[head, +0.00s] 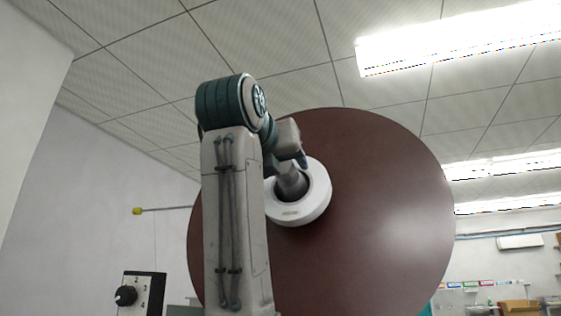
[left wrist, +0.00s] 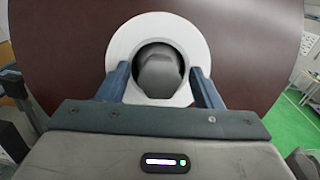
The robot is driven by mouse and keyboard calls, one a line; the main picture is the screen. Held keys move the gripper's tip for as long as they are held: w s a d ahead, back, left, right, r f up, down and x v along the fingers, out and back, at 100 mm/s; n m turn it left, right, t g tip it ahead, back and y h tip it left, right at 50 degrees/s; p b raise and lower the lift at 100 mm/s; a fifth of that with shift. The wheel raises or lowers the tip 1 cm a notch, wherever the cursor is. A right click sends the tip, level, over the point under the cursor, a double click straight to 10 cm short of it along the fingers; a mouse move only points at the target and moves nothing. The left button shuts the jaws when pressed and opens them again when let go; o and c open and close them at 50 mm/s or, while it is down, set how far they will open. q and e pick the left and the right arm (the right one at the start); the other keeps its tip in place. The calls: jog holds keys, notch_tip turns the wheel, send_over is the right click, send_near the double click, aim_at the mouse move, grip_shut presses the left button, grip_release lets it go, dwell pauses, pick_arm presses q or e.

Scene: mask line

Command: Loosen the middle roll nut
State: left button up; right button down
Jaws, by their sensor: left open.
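A large dark red-brown roll (head: 370,210) faces me, with a white ring-shaped core (head: 312,208) at its centre. In the left wrist view the roll (left wrist: 235,30) and the white core (left wrist: 120,45) surround a dark grey knob-like nut (left wrist: 160,75). A grey piece that looks like the same nut (head: 291,186) shows inside the ring in the head view. My left gripper (left wrist: 158,71) is open, its blue fingers on either side of the nut; whether they touch it I cannot tell. My left arm hides part of the roll. My right gripper is in neither view.
A black-and-white dial box (head: 141,293) with numbers stands at the lower left. A thin rod with a yellow tip (head: 137,211) sticks out left of the roll. A green floor (left wrist: 292,110) shows at the right of the left wrist view.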

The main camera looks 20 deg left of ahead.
pick_arm(q)
jog(key=c, duration=1)
